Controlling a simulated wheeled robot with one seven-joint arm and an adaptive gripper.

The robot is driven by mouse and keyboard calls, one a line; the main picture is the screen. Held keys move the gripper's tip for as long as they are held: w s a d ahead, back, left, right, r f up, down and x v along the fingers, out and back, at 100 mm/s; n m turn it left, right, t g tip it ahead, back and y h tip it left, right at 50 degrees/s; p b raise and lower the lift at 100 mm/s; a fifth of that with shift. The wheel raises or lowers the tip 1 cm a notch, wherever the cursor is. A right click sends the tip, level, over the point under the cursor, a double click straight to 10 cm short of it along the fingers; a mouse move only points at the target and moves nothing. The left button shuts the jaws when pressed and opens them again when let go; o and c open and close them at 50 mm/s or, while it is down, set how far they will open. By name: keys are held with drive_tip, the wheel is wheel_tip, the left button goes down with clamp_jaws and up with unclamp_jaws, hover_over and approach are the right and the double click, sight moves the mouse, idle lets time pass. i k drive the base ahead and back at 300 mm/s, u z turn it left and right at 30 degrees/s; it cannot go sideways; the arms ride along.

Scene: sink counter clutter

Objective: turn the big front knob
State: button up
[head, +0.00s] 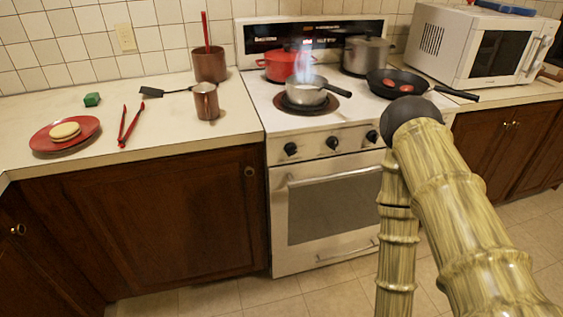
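The stove (274,216) has a row of round black knobs on its white front panel. The left knob (291,149), the middle knob (333,143) and the right knob (372,136) are visible. They look about the same size, so I cannot tell which is the big one. My arm covers the panel's right end and may hide another knob. My bamboo-patterned arm rises from the lower right to a dark joint in front of the stove's right side. Another of its segments hangs down from there past the bottom edge. My gripper is not in view.
A steaming saucepan (306,92), a red pot (281,66), a steel pot (366,56) and a black frying pan (391,82) stand on the stove. The oven door handle (335,176) sticks out below the knobs. Floor (235,296) in front is clear. A copper mug (206,101) stands left.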

sight(290, 149)
drive_tip(key=u, duration=0.5)
drive_tip(key=k, duration=1.2)
drive_tip(key=u, duration=0.3)
drive_tip(key=i, duration=0.8)
drive_tip(key=u, duration=0.15)
